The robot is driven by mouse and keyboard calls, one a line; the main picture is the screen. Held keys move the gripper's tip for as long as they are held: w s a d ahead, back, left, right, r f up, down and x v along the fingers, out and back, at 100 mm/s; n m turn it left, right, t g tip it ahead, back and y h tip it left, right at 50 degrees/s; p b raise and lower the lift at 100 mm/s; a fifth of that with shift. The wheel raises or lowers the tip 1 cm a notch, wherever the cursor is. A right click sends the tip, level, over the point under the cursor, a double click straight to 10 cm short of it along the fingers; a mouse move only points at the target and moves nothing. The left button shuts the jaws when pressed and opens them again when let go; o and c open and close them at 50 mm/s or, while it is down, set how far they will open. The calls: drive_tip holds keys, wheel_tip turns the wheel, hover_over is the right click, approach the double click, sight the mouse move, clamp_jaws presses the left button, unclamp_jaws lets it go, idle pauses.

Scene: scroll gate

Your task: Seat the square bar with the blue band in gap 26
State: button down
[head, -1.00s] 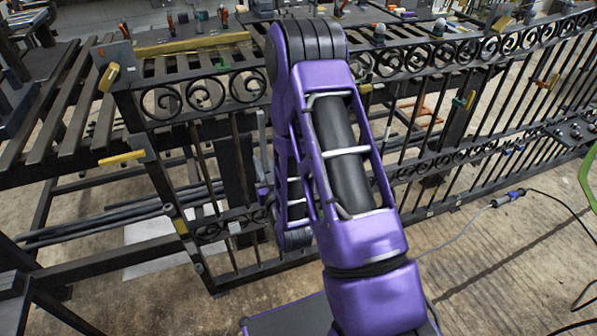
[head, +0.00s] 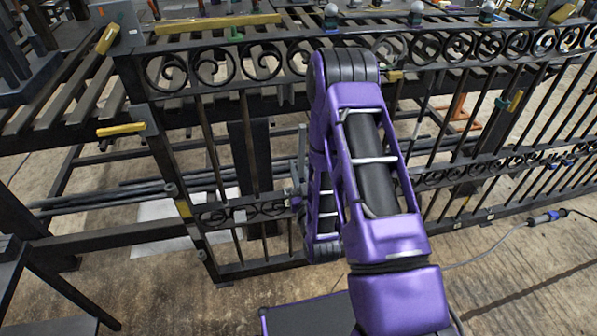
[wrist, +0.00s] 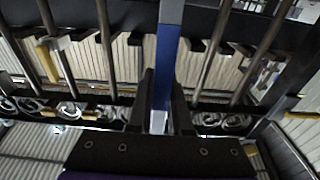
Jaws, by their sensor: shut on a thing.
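The square bar with the blue band (wrist: 167,50) stands upright in the wrist view, its blue face running up from my gripper. My gripper (wrist: 162,100) is shut on the bar, one dark finger on each side; the bar's pale lower part shows between them. In the head view a thin grey upright piece (head: 302,150), likely the bar, shows just left of my purple arm; my gripper is mostly hidden there. The black scroll gate (head: 200,140) stands behind. Dark gate bars flank the held bar in the wrist view, apart from it. I cannot tell which gap is 26.
A yellow-handled clamp (head: 121,129) sits on the gate's left post. Another yellow piece (head: 107,38) is above it. A slatted bench (head: 60,110) stands at the left. A cable (head: 490,245) lies on the floor at the right. The arm hides part of the gate.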

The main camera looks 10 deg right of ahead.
drive_tip(key=w, duration=1.5)
drive_tip(key=shift+w+f, duration=0.25)
drive_tip(key=shift+w, duration=0.15)
idle(0.8)
drive_tip(key=shift+f, duration=1.05)
idle(0.8)
drive_tip(key=shift+w+g, duration=0.4)
drive_tip(key=shift+w, duration=0.8)
idle(0.9)
drive_tip(key=c, duration=0.8)
unclamp_jaws()
drive_tip(key=shift+o, duration=0.2)
drive_tip(key=s, duration=1.7)
drive_tip(key=shift+s+f+p, duration=0.2)
drive_tip(key=shift+s+p, duration=0.05)
drive_tip(key=shift+p, duration=0.15)
